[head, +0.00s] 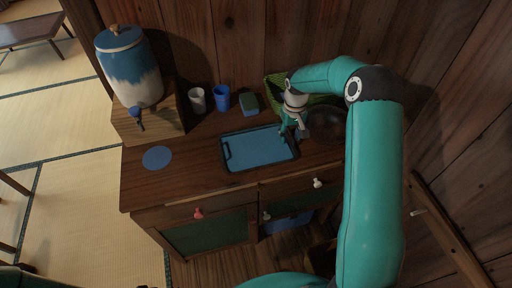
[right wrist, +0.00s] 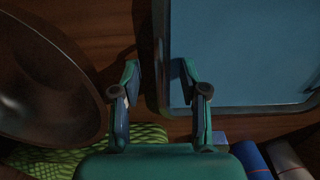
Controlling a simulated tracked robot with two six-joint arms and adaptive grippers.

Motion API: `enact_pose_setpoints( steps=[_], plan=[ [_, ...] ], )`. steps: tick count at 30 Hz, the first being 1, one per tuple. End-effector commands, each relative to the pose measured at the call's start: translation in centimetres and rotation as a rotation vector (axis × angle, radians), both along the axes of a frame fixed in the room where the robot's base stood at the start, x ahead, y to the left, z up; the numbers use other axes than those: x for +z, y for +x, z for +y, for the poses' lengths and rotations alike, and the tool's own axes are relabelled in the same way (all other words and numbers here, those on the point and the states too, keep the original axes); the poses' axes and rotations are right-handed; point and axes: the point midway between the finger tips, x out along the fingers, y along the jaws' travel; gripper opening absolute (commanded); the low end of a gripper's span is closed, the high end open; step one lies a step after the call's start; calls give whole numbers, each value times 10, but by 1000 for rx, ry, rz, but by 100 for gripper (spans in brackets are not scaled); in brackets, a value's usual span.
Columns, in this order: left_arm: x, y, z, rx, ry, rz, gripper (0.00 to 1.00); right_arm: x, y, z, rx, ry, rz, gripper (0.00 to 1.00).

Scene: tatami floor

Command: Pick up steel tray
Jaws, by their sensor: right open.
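The tray (head: 262,152), blue inside with a dark rim and end handles, lies flat on the wooden cabinet top. My right gripper (head: 292,132) is open at the tray's right end, pointing down. In the right wrist view the tray (right wrist: 250,60) fills the upper right. There the open fingers (right wrist: 158,70) stand on either side of the tray's end rim, one outside and one over the inside. I cannot tell whether either finger touches it. My left gripper is not in view.
A dark round pan (head: 327,124) sits close to the tray's right. A dispenser (head: 130,70) stands left, near a blue round mat (head: 157,157).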

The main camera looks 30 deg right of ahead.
Motion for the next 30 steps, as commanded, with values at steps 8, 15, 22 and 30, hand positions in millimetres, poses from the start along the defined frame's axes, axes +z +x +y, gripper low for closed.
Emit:
enact_pose_setpoints(
  steps=[8,15,22,30],
  plan=[
    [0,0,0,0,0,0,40,0,0,0,0,0,0,4],
    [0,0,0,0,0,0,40,1,0,0,-1,-1,-2,0],
    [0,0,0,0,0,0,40,2,0,0,-1,-1,-2,0],
    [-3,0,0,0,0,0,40,18,1,-1,-3,-1,-4,0]
  ],
)
